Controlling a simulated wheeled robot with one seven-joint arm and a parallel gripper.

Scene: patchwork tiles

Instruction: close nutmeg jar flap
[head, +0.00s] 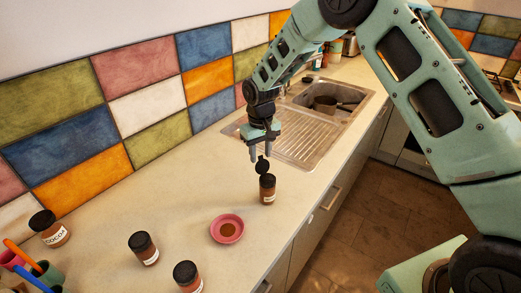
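A small brown jar (267,190) with a black top stands upright on the counter, in the middle of the head view. Its black flap (262,165) is raised and stands up from the top. The jar's label is too small to read, so I cannot confirm that it is the nutmeg. My gripper (262,156) points down just above and behind the raised flap. Its two fingers are apart with nothing seen between them. I cannot tell whether a finger touches the flap.
A pink dish (227,229) with brown powder sits left of and nearer than the jar. Closed jars (143,248) (187,277) and a cocoa jar (48,228) stand at left, near a cup of utensils (47,274). A sink (310,135) lies behind. The counter's edge is close on the right.

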